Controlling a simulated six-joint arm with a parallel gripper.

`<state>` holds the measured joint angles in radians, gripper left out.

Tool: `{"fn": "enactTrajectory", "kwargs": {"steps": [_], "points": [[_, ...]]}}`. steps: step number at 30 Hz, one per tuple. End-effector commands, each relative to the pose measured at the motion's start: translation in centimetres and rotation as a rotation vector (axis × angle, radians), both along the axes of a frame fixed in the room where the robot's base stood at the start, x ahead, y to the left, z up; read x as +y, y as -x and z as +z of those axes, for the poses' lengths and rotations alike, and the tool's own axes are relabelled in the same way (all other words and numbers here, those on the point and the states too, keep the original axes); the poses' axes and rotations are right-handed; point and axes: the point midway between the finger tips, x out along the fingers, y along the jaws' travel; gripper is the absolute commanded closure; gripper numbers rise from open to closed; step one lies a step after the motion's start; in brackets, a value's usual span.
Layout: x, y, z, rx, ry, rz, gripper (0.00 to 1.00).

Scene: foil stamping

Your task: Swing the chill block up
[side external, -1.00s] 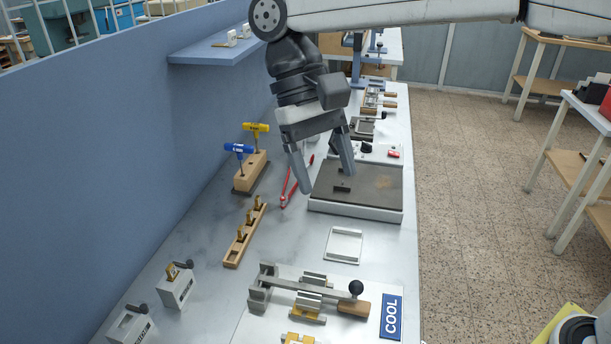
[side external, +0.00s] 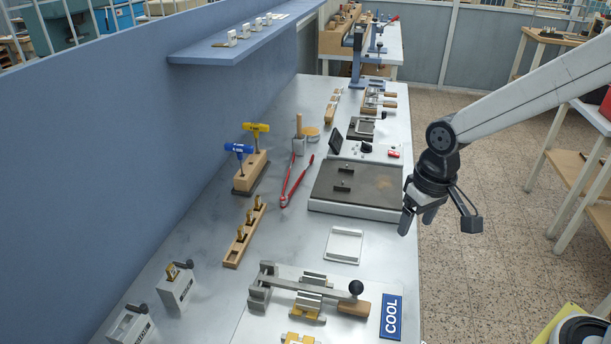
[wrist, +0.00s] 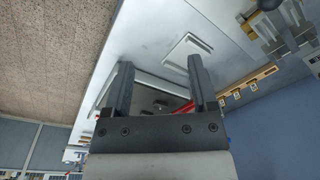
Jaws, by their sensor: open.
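The cooling fixture is a grey metal assembly (side external: 312,283) on a pale plate beside the blue COOL sign (side external: 391,316). Its long bar lies low and roughly level across it, with a black ball knob (side external: 356,287) and a wooden block (side external: 352,308) at the right end. I cannot tell exactly which part is the chill block. The fixture also shows at the upper right of the wrist view (wrist: 275,28). My gripper (side external: 416,221) is open and empty, above the bench's right edge, behind and to the right of the fixture, well apart from it.
A small pale tray (side external: 343,246) lies between the fixture and the flat dark hot plate (side external: 357,190). Bench around the pale tray is clear.

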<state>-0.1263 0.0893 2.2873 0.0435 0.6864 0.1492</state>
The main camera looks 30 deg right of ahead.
Motion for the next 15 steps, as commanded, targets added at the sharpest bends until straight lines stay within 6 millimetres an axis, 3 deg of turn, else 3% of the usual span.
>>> {"fn": "enactTrajectory", "kwargs": {"steps": [6,15], "points": [[-3.4,3.0,-2.5,-0.105,0.028,0.03,0.26],[-4.7,4.5,-3.6,-0.158,0.046,0.051,0.26]]}}
